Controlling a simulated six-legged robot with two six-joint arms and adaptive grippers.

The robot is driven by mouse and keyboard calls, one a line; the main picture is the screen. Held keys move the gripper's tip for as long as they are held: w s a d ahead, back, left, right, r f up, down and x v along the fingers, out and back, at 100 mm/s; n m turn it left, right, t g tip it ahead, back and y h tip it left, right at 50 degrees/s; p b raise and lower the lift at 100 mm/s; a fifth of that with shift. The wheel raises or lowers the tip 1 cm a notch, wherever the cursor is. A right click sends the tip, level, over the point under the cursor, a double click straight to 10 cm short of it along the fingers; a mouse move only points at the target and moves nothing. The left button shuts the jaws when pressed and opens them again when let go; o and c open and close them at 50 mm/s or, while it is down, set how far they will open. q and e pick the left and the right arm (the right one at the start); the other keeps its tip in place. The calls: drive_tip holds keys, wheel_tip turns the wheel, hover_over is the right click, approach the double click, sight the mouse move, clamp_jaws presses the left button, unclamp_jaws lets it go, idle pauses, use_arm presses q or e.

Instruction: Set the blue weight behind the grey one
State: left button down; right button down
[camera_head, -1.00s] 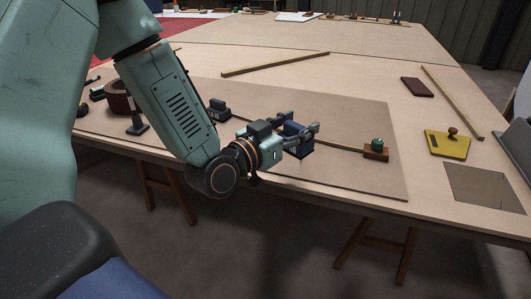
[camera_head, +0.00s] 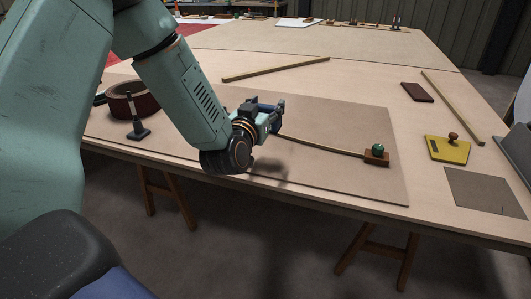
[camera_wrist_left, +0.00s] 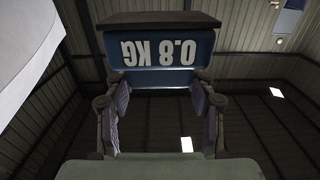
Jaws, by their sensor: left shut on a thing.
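My left gripper (camera_head: 277,113) is shut on the blue weight (camera_wrist_left: 160,48) and holds it over the brown board (camera_head: 345,120) on the near table. In the wrist view the weight sits between both fingers; its "0.8 KG" label reads upside down and it has a dark brown edge. In the head view the gripper largely covers the weight. The grey weight does not show now; my left arm covers the place where it stood. My right gripper is not in view.
A wooden rod runs to a block with a green knob (camera_head: 377,149) on the board. A dark stand (camera_head: 138,130) and a brown ring (camera_head: 131,100) are at left. A yellow plate (camera_head: 447,149) and a dark red block (camera_head: 417,92) lie at right.

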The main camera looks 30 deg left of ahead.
use_arm(q)
wheel_tip(320, 180, down, 8)
drive_tip(key=b, duration=0.3)
drive_tip(key=shift+w+f, duration=0.1)
drive_tip(key=shift+f, duration=0.55)
drive_tip(key=shift+r, duration=0.1)
drive_tip(key=shift+c, duration=2.3)
unclamp_jaws()
drive_tip(key=shift+f, duration=0.25)
drive_tip(key=shift+f+b, duration=0.1)
drive_tip(key=shift+b, duration=0.3)
